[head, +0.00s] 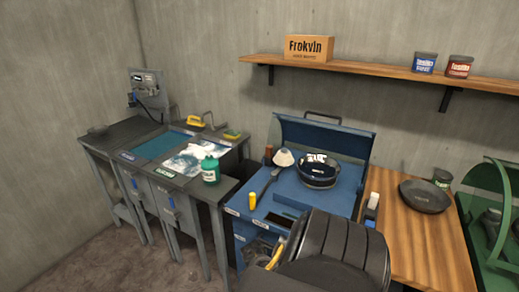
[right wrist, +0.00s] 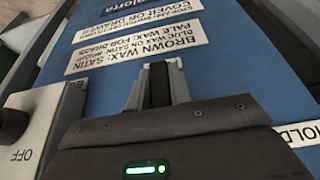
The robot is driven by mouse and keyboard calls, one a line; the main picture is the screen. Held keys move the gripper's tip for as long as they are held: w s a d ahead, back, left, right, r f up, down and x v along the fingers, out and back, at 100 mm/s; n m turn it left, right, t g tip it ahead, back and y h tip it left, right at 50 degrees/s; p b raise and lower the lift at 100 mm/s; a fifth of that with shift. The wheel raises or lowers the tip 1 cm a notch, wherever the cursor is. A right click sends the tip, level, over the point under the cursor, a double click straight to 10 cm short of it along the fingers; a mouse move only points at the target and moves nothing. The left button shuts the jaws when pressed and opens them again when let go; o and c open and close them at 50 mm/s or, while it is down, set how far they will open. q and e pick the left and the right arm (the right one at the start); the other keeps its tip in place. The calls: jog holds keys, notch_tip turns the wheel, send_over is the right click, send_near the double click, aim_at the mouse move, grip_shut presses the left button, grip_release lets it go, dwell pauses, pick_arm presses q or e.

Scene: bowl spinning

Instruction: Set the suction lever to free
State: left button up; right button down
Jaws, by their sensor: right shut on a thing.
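In the right wrist view my right gripper (right wrist: 158,80) is shut on a narrow dark piece in front of a blue panel (right wrist: 215,70). The piece looks like the suction lever (right wrist: 160,84), but most of it is hidden by the fingers and the gripper body. A white label reading HOLD (right wrist: 300,132) is at the right edge; no label reading free is visible. In the head view my dark right arm covers the front of the blue bench (head: 290,190) and hides the gripper and lever. My left gripper is in neither view.
A grey box marked OFF (right wrist: 30,130) with a dark knob is left of the gripper. Wax labels (right wrist: 135,52) are on the panel.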

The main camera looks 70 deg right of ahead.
jog(key=shift+s, duration=0.2)
jog(key=c, duration=1.3)
grip_release()
jog(key=shift+w, duration=0.1)
jog(key=shift+r, duration=0.1)
jog(key=shift+w+a+r+p, duration=0.1)
jog(key=shift+a+r+p, duration=0.05)
jog(key=shift+r+p, duration=0.15)
jog(key=p+v, duration=0.3)
jog(key=v, duration=0.7)
